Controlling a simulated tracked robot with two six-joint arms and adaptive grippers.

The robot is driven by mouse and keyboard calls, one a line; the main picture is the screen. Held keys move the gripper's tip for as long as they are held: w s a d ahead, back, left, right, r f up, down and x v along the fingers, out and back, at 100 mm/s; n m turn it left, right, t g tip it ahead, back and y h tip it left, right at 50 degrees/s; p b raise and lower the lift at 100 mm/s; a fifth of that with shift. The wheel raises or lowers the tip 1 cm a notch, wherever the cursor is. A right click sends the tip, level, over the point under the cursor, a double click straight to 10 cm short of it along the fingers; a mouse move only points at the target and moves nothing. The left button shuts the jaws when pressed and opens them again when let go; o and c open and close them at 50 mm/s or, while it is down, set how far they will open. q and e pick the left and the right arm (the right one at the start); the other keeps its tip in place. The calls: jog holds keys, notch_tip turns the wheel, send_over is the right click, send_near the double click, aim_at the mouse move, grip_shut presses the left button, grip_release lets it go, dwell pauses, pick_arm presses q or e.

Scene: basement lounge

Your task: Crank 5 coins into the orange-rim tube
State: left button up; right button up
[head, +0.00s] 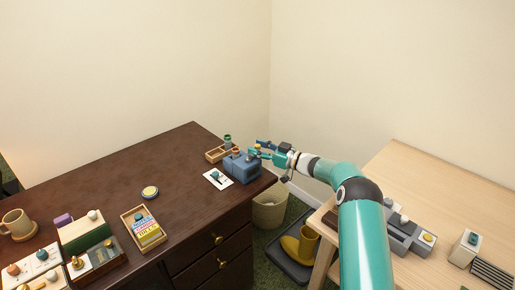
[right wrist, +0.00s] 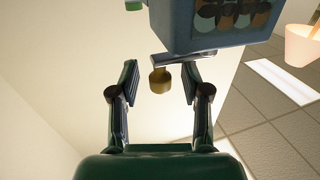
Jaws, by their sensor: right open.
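The blue-grey coin box (head: 241,169) stands near the right corner of the dark desk. A small tube with an orange rim (head: 236,151) shows at its back left, and a green-topped tube (head: 227,139) stands behind that. In the right wrist view, the box (right wrist: 205,38) has a window with dark, orange and pale discs. A grey crank arm (right wrist: 184,59) ends in a brass knob (right wrist: 160,81). My right gripper (head: 260,150) is at the right side of the box. Its open fingers (right wrist: 153,85) lie either side of the knob, with gaps. My left gripper is not in view.
A wooden tray (head: 214,156) sits behind the box, and a white card (head: 217,179) with a teal-topped piece lies left of it. A waste bin (head: 269,211) stands below the desk edge. A pale table (head: 440,185) is at right. The desk middle is mostly clear.

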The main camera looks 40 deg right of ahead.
jog(key=v, duration=1.1)
jog(key=shift+s, duration=0.25)
jog(key=shift+d, duration=0.1)
jog(key=shift+r, duration=0.15)
